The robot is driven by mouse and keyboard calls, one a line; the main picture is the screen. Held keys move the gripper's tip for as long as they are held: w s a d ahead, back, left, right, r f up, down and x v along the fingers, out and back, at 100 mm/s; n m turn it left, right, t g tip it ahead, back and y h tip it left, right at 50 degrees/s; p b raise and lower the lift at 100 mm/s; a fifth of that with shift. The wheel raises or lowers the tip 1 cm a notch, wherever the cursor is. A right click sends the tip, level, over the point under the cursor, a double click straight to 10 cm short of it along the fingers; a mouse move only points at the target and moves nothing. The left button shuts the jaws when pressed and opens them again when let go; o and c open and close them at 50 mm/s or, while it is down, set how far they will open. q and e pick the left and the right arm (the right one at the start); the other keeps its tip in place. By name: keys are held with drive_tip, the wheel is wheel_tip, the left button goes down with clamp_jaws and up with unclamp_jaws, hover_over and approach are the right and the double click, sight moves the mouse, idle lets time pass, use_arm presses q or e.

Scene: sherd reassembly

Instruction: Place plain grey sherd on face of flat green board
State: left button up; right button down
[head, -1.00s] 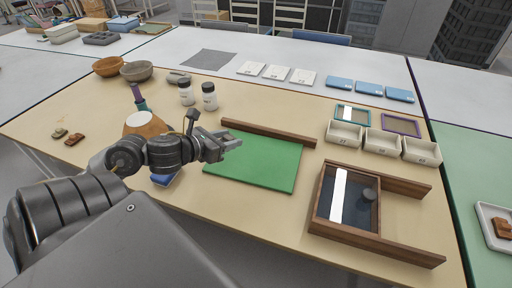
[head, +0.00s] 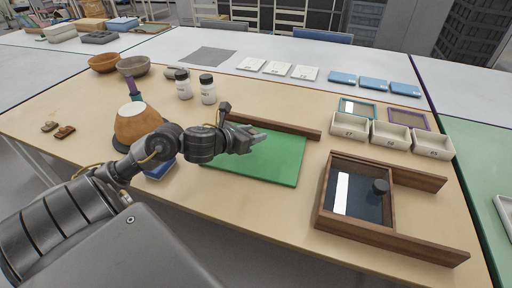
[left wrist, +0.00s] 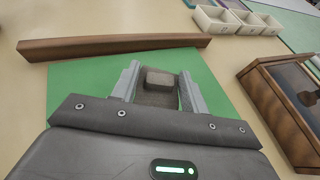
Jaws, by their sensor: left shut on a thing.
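The flat green board (head: 272,162) lies on the beige table, and it also fills the middle of the left wrist view (left wrist: 75,82). I cannot tell whether the sherd touches the board. In the head view the fingers hide the sherd. My right gripper is not in view.
A wooden bar (head: 285,127) runs along the board's far edge. A wooden frame with a dark tray (head: 323,205) stands to the right. Small white bins (head: 390,144) are behind it. A bowl-shaped brown pot (head: 135,122) and white jars (head: 208,97) stand left of the board.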

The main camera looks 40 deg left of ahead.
sight(255, 149)
use_arm(q)
drive_tip(key=shift+w+d+f, duration=0.1)
drive_tip(key=shift+w+f, duration=0.25)
drive_tip(key=shift+f, duration=0.05)
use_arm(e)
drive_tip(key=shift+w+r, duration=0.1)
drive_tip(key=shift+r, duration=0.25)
